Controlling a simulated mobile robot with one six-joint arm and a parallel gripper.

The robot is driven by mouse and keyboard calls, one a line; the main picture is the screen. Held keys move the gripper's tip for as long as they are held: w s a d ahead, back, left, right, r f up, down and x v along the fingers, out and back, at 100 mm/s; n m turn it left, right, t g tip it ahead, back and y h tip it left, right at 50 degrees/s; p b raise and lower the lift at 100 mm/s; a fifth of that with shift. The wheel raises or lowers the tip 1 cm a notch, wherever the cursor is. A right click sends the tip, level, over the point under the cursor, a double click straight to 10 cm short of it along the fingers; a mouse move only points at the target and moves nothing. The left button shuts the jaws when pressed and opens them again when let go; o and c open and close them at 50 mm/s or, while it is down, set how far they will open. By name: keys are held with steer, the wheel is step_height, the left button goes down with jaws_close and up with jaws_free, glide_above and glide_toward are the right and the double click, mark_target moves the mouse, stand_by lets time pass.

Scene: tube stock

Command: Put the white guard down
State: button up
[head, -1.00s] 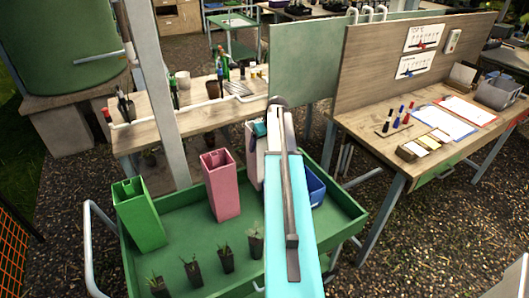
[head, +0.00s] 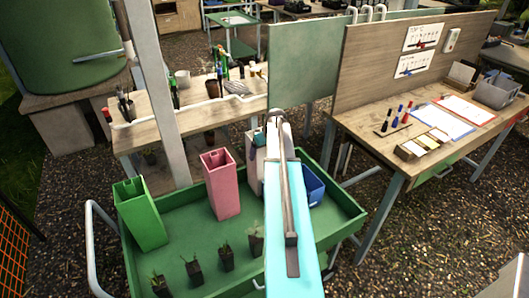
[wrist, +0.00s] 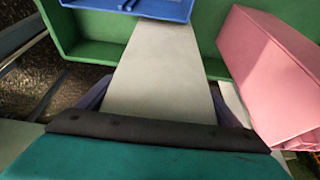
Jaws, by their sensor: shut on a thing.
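The white guard (wrist: 155,75) is a pale tapered tube. In the wrist view it runs from between my gripper's (wrist: 160,105) dark fingers towards the green trolley tray. My gripper is shut on it. In the head view a strip of the white guard (head: 256,160) shows left of my arm, over the tray (head: 335,222), between the pink and blue guards. My arm hides most of it and my gripper. I cannot tell whether its lower end touches the tray.
The pink guard (head: 221,185) stands left of the white one and the green guard (head: 141,213) farther left. The blue guard (head: 312,186) is close on the right. Several potted seedlings (head: 226,258) line the tray's front. The tray's right part looks clear.

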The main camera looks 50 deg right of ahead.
steer(key=shift+f, duration=0.55)
steer(key=o, duration=1.3)
steer(key=shift+r, duration=0.15)
steer(key=b+v, duration=0.2)
steer(key=v, duration=1)
steer(key=shift+r+b, duration=0.1)
steer(key=shift+b, duration=0.3)
steer(key=shift+w+r, duration=0.1)
steer(key=shift+r, duration=0.05)
